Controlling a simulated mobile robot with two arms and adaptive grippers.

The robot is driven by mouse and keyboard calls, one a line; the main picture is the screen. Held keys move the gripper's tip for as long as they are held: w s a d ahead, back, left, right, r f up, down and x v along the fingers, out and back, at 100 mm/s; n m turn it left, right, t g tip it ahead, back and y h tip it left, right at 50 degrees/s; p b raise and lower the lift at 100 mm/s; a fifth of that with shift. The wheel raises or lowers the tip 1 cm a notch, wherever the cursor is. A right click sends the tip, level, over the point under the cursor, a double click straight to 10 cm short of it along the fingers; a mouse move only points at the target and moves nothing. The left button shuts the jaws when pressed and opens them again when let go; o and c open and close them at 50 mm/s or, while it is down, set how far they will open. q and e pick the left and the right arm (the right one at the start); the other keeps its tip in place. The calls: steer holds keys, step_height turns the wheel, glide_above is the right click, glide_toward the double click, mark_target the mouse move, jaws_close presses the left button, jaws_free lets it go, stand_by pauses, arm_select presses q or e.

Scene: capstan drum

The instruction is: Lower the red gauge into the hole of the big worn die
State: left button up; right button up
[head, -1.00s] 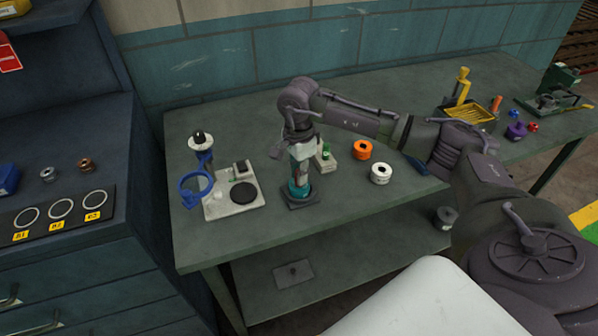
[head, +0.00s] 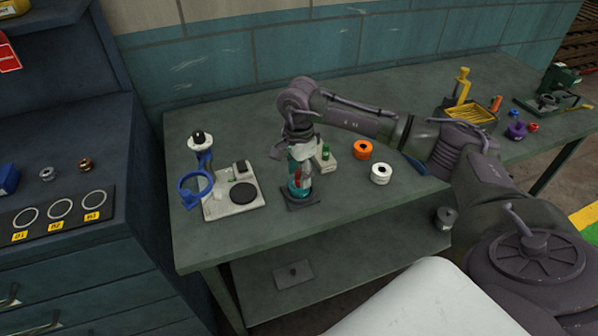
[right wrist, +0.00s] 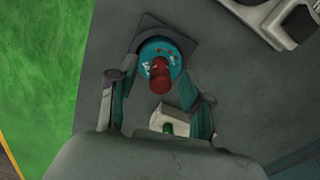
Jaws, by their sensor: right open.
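The big worn die (head: 301,190) is teal with pale worn marks and sits on a dark square pad (head: 302,203) on the bench. In the right wrist view, the die (right wrist: 176,58) shows from above with the red gauge (right wrist: 160,76) standing at its middle. The gauge's lower end is hidden, so its depth in the hole cannot be seen. My right gripper (head: 301,168) is over the die, pointing down. In the right wrist view its fingers (right wrist: 160,92) are open, one on each side of the gauge and apart from it. My left gripper is out of view.
A pale block with a green part (head: 327,157) stands just behind the die. An orange ring (head: 363,150) and a white ring (head: 381,174) lie to the right. A fixture plate (head: 222,207) with a blue ring stands to the left. The bench front is clear.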

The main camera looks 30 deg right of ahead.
step_height(320, 180, up, 12)
stand_by(0.6)
stand_by(0.6)
